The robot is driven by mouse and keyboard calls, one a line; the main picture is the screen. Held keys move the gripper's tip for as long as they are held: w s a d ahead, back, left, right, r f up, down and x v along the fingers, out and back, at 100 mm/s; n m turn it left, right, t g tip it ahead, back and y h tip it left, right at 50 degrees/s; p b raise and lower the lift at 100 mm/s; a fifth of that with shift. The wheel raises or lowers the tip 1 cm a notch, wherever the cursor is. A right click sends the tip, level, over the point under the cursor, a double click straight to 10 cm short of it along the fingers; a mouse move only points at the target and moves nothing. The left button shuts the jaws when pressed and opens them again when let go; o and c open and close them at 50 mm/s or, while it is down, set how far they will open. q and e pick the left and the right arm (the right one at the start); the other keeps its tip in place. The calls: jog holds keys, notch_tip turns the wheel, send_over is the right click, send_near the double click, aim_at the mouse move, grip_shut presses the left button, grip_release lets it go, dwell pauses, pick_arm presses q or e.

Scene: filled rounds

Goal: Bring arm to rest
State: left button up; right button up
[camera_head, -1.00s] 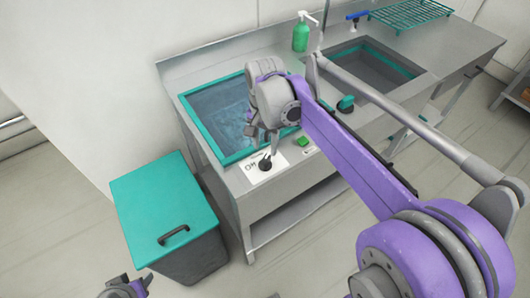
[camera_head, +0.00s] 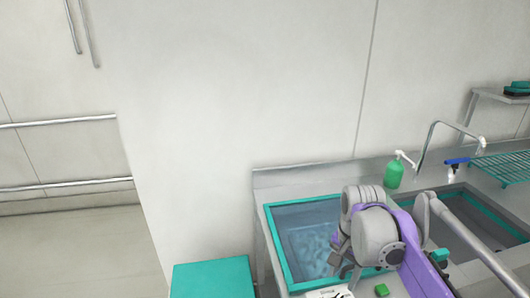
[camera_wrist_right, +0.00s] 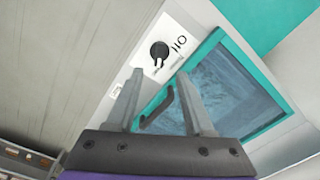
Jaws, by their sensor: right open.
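My right arm reaches in from the lower right in the head view. Its gripper (camera_head: 345,268) hangs over the front part of the teal-rimmed water basin (camera_head: 283,262). In the right wrist view the two grey fingers (camera_wrist_right: 160,98) stand apart with nothing held between them. My left gripper is not in view.
A green pump bottle (camera_head: 394,175) and a tap (camera_head: 432,140) stand behind the basins. A teal wire rack (camera_head: 503,167) lies at the right. A teal lid (camera_head: 212,278) is at the bottom. The wall (camera_head: 230,80) rises behind the counter.

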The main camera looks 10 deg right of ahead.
jog(key=s+a+f+n+t, duration=0.2)
jog(key=s+a+f+n, duration=0.1)
jog(key=s+f+n, duration=0.2)
jog(key=s+a+f+n+t, duration=0.3)
jog(key=s+f+n, duration=0.2)
jog(key=s, duration=0.5)
notch_tip(320, 180, down, 2)
jog(key=shift+f+n, duration=0.1)
jog(key=shift+n, duration=0.3)
jog(key=shift+s, duration=0.1)
